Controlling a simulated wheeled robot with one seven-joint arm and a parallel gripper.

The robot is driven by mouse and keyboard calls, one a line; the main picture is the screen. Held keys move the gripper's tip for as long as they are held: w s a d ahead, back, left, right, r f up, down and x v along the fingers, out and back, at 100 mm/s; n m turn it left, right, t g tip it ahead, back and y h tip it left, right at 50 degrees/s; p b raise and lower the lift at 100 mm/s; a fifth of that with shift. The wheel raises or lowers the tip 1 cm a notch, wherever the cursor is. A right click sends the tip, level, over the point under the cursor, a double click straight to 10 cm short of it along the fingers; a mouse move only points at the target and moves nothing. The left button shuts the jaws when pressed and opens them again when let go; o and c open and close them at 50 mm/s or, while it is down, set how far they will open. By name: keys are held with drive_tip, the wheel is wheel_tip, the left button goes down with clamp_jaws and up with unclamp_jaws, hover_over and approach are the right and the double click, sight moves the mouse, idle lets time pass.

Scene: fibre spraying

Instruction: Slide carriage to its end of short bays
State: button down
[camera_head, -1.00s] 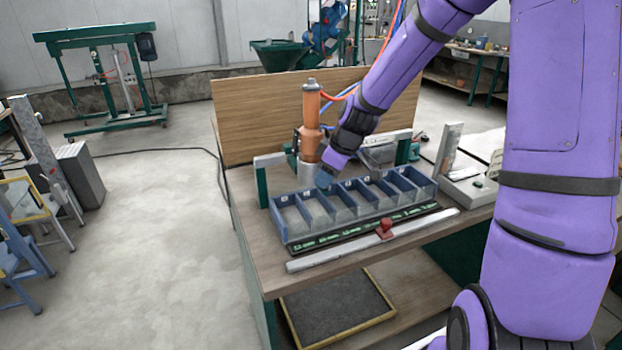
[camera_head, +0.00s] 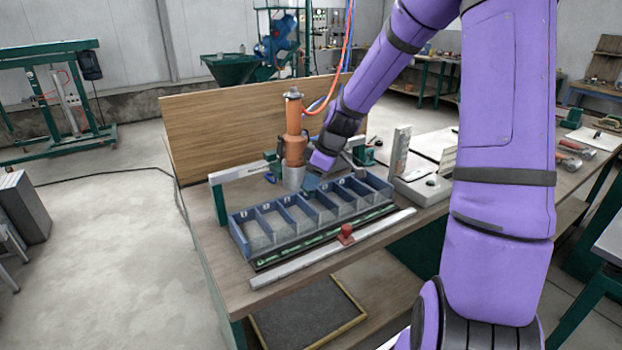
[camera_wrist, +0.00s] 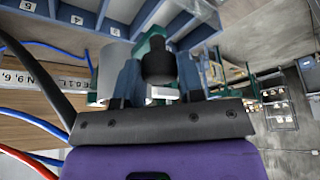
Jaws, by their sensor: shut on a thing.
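The carriage carries an orange spray unit (camera_head: 294,145) with a grey lower cup, upright on a pale rail (camera_head: 243,170) behind the blue row of bays (camera_head: 262,252). The spray unit stands behind the left-middle bays. My gripper (camera_head: 312,181) is beside it on its right, low over the back edge of the bays. In the wrist view, my gripper (camera_wrist: 155,82) has its fingers on either side of a black knob (camera_wrist: 158,60) and is shut on it. The knob seems to belong to the carriage. The exact contact is partly hidden.
A wooden board (camera_head: 230,120) stands behind the rail. A grey upright fixture (camera_head: 400,150) is to the right. Hoses rise from the spray unit.

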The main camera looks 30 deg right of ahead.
drive_tip(key=c, duration=0.8)
unclamp_jaws()
drive_tip(key=shift+o, duration=0.2)
drive_tip(key=v, duration=1)
drive_tip(key=shift+r, duration=0.35)
drive_tip(key=shift+s+d, duration=0.1)
drive_tip(key=shift+s, duration=0.05)
